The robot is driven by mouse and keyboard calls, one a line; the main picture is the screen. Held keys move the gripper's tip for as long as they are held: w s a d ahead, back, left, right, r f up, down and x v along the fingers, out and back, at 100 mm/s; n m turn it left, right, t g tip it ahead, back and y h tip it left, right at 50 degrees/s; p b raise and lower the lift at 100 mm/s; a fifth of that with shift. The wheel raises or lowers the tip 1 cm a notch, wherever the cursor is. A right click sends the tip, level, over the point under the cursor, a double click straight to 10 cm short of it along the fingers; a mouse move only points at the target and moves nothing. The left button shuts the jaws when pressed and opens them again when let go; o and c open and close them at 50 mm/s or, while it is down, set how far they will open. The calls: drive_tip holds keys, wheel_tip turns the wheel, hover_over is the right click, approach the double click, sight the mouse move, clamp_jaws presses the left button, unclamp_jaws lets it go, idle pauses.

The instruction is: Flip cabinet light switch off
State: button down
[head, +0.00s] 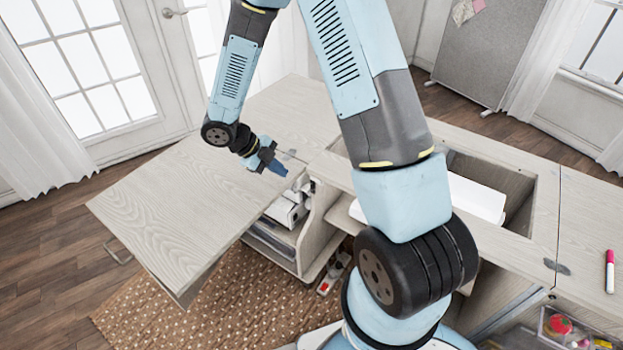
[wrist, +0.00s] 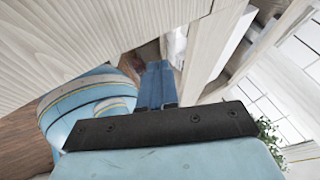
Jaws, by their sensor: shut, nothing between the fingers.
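The sewing cabinet (head: 150,195) is pale wood with its left leaf folded out and an open well on the right. My gripper (head: 276,167) is over the cabinet top near the seam between the left leaf and the middle part, above the open shelves. Its blue fingers are shut with nothing between them. In the wrist view my gripper (wrist: 156,82) points toward a gap between pale wood panels (wrist: 75,40). I cannot make out a light switch in either view.
A white machine (head: 288,207) sits on the open shelf. A white object (head: 475,197) lies in the well. A power strip (head: 333,273) is low by the cabinet. A pink marker (head: 610,270) lies on the right top. A patterned rug (head: 190,310) covers floor in front.

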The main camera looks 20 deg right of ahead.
sight(315, 180)
drive_tip(key=w+d+f, duration=0.1)
drive_tip(key=d+f, duration=0.7)
drive_tip(key=d, duration=0.1)
drive_tip(key=shift+d, duration=0.2)
drive_tip(key=shift+a, duration=0.1)
idle(0.6)
